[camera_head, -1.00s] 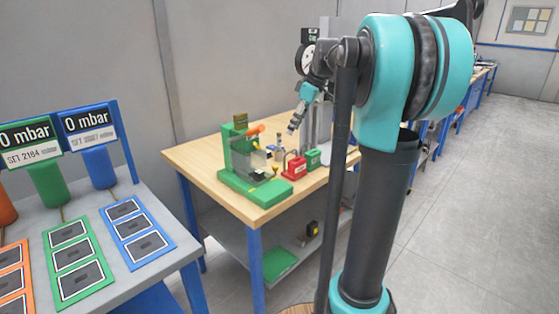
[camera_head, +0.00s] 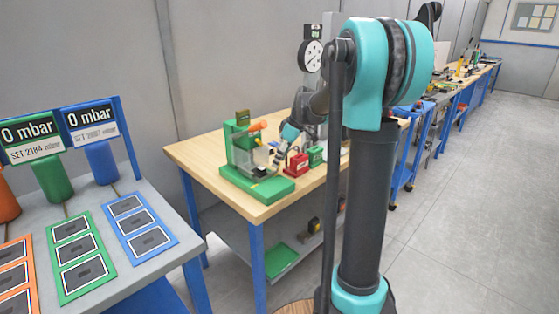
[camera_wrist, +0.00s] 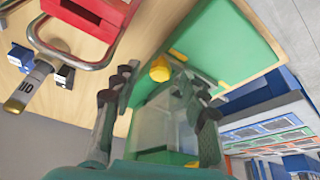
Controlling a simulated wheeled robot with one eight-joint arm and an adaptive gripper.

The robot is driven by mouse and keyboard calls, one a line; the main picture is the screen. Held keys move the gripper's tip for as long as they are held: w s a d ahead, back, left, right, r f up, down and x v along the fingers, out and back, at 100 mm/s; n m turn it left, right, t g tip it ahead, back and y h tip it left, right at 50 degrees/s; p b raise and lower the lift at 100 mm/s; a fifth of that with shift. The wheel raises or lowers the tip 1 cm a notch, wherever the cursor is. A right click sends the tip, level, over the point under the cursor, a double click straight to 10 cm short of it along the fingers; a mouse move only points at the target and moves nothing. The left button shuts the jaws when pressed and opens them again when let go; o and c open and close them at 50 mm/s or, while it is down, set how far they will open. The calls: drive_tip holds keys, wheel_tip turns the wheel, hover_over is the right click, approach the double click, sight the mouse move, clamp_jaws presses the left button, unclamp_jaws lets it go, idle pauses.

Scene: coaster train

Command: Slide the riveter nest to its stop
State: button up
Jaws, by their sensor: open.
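The green riveter (camera_head: 266,188) stands on the near end of the wooden table, with a clear guard (camera_head: 243,158) and an orange cylinder (camera_head: 258,126). A small dark block, apparently the nest (camera_head: 259,171), sits low by the guard. In the wrist view the green base (camera_wrist: 225,40) carries a yellow knob (camera_wrist: 160,69). My gripper (camera_wrist: 167,76) is open; the knob appears between its fingertips, and I cannot tell whether they touch it. In the head view my gripper (camera_head: 278,157) is low at the riveter's right side. The wrist view does not show the nest clearly.
A red box (camera_head: 297,163) and a green box (camera_head: 315,155) stand close to the right. A grey bench (camera_head: 150,270) with pressure displays stands left. A shelf (camera_head: 290,250) lies below the table.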

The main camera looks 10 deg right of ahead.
drive_tip(key=shift+a+f, duration=0.15)
drive_tip(key=shift+f, duration=0.25)
drive_tip(key=shift+c, duration=0.3)
clamp_jaws()
